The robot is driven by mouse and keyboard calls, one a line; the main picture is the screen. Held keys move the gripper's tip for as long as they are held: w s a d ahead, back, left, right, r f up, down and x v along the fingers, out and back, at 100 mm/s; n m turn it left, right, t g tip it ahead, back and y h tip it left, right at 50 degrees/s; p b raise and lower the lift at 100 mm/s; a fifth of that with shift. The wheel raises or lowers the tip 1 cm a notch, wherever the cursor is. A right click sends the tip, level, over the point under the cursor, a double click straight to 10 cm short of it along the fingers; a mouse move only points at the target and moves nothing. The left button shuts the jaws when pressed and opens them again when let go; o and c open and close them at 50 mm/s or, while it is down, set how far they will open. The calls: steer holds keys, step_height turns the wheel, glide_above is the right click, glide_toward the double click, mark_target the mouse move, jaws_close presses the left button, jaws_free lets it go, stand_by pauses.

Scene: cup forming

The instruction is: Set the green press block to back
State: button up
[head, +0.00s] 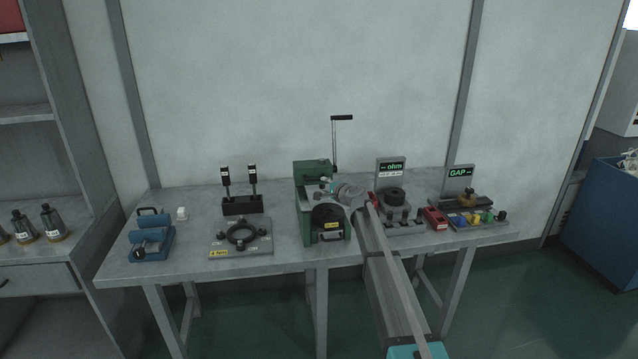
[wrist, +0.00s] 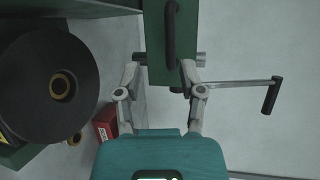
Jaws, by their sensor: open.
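The green press (head: 306,222) stands in the middle of the bench, with the green press block (head: 312,168) at its top. In the wrist view the block (wrist: 154,45) carries a dark bar handle (wrist: 170,32). My gripper (head: 328,187) is at the press, just in front of the block. In the wrist view my gripper (wrist: 160,68) is open, with one finger at each side of the block's near end. Nothing is clamped between the fingers. I cannot tell whether they touch the block. My arm hides part of the press's right side.
A crank arm with a black grip (wrist: 271,95) stands close to the right finger. A large black disc (wrist: 45,85) and a red box (wrist: 106,122) lie at left in the wrist view. The ohm station (head: 391,170) and GAP station (head: 459,180) stand right of the press.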

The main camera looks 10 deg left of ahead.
steer(key=f+v, duration=0.1)
steer(key=v, duration=0.5)
steer(key=shift+s+d, duration=0.2)
steer(key=shift+s, duration=0.05)
steer(key=shift+f, duration=0.1)
steer(key=s+d+f+n+g+h+p, duration=0.2)
steer(key=s+d, duration=0.5)
steer(key=s, duration=0.7)
steer(key=s+d+f+n+g+h+p, duration=0.2)
steer(key=s+d+f+n+g+h, duration=0.2)
steer(key=s+d, duration=0.4)
steer(key=s+d+f+n+g+h+p, duration=0.1)
steer(key=s+d+f+n+g+h, duration=0.2)
steer(key=s, duration=1.9)
steer(key=d+n+g+h, duration=0.1)
steer(key=d+n+g, duration=0.1)
steer(key=d+g, duration=0.1)
steer(key=shift+d+p, duration=0.4)
steer(key=shift+d, duration=0.35)
steer(key=shift+s, duration=0.1)
